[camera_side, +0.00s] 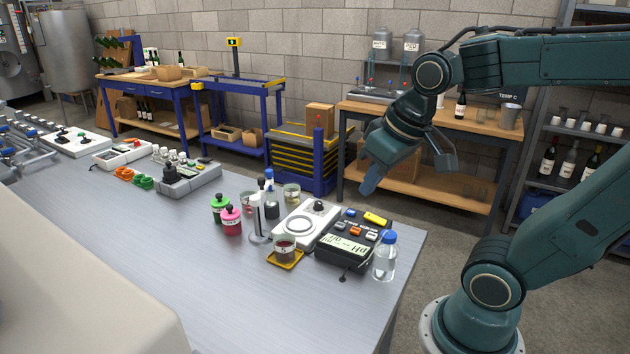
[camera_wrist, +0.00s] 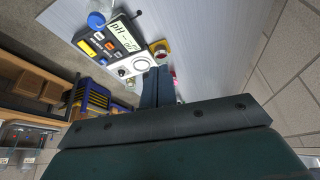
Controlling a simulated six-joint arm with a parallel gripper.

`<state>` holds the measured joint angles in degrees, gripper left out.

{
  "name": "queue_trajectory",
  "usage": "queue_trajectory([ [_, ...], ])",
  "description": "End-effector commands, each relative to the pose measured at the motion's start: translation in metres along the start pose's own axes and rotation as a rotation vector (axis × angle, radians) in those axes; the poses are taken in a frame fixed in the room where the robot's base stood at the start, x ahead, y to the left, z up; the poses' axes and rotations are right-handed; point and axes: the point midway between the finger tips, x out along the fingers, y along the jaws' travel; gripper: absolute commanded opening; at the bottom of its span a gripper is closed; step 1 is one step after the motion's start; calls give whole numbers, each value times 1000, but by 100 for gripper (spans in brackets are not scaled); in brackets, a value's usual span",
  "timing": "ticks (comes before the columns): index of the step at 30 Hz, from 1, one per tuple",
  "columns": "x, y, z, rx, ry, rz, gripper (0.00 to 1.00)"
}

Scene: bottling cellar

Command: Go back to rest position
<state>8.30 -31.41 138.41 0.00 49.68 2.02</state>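My gripper (camera_side: 371,182) hangs in the air beyond the back right edge of the steel bench (camera_side: 190,255), near the wooden side table. Its blue-grey fingers point down and to the left. In the wrist view the two fingers (camera_wrist: 157,86) lie side by side with no clear gap, and nothing shows between them. My gripper is clear of the pH meter (camera_side: 347,240) and the bench things, touching none of them.
On the bench's right end stand a clear bottle with a blue cap (camera_side: 385,257), a white stirrer plate (camera_side: 306,224), a beaker on a yellow coaster (camera_side: 285,250), and green (camera_side: 219,208) and pink (camera_side: 231,220) bottles. Behind my gripper is a wooden table (camera_side: 430,115).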

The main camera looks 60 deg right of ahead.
Motion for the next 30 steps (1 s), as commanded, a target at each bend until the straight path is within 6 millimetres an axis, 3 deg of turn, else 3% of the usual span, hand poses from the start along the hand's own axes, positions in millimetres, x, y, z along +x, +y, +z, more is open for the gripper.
queue_trajectory([
  [10,-20,-23,36,-153,78,-60,0],
  [30,-21,-25,40,-167,83,-65,0],
])
